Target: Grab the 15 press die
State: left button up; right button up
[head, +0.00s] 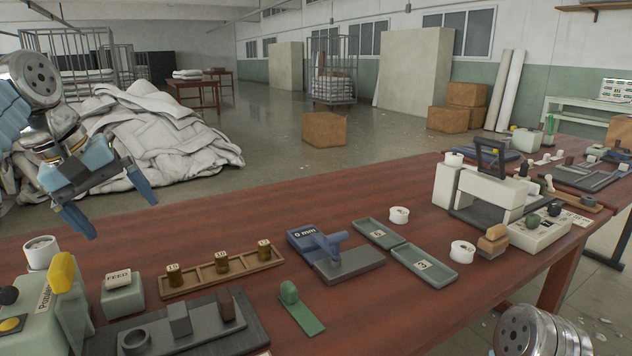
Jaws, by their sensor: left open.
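Three brass press dies stand upright in a wooden rack (240,271) on the red-brown table. The left die (174,277) has a small label that looks like 15, though it is hard to read. The middle die (221,263) and the right die (264,251) carry labels too small to read surely. My left gripper (119,216) is open and empty, above the table's far left edge, up and to the left of the rack. My right gripper is out of view.
A green FEED block (122,295) stands just left of the rack, beside a green machine (60,310) with a yellow lever. A dark fixture tray (245,320) lies in front. A blue 0 mm gauge (305,238) is to the right. The table's far edge behind the rack is clear.

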aim_at(174, 273)
jog(key=k+l, duration=1.1)
jog(key=l, duration=0.1)
